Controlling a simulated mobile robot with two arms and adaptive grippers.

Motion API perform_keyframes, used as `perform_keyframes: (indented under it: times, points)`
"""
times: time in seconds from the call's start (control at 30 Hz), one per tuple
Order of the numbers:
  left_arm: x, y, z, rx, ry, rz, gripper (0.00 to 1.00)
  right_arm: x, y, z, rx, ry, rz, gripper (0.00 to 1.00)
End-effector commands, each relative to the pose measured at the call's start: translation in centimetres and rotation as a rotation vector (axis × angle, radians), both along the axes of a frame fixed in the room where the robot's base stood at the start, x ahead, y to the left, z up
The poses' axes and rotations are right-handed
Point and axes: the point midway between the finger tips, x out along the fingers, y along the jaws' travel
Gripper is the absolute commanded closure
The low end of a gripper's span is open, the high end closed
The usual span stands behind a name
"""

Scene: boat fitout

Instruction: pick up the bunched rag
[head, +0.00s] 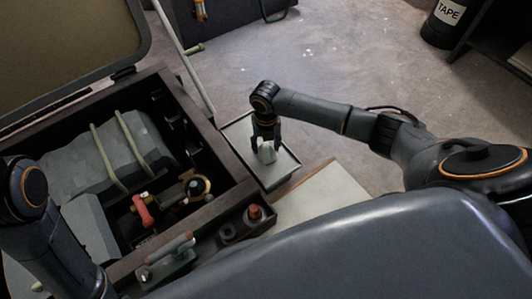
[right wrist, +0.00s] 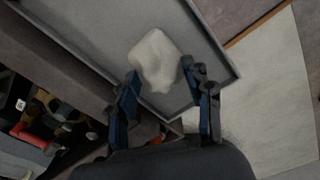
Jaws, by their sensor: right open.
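The bunched rag (head: 267,153) is a small pale, crumpled lump in a shallow grey tray (head: 286,168). It also shows in the right wrist view (right wrist: 155,60), lying on the tray floor just beyond my fingertips. My right gripper (head: 265,140) points down over the tray, close above the rag. In the right wrist view my right gripper (right wrist: 160,78) is open, with one finger to each side of the rag's near end. I cannot tell whether either finger touches the rag. My left gripper is not in view; only part of my left arm shows at the left edge.
An open dark case (head: 185,140) with grey strapped bundles, a red-handled tool (head: 143,208) and other tools stands left of the tray. A pale board (head: 325,195) lies right of it. A tape canister (head: 445,22) stands far right.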

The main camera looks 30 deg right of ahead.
Motion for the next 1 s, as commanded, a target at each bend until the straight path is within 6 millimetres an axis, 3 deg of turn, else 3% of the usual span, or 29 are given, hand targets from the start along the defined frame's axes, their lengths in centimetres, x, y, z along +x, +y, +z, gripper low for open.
perform_keyframes:
  times: [0.3, 0.53, 0.57, 1.0]
  points:
    - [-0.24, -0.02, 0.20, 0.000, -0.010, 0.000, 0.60, 0.02, 0.01, -0.33, 0.001, -0.001, 0.000, 0.51]
    - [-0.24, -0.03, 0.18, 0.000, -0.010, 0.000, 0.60, 0.02, 0.01, -0.33, 0.001, -0.001, 0.000, 0.98]
    - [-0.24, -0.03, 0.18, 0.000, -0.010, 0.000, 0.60, 0.02, 0.01, -0.33, 0.001, -0.001, 0.000, 1.00]
    - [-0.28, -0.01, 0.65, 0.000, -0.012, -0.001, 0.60, 0.04, 0.00, 0.26, 0.001, -0.001, 0.000, 1.00]
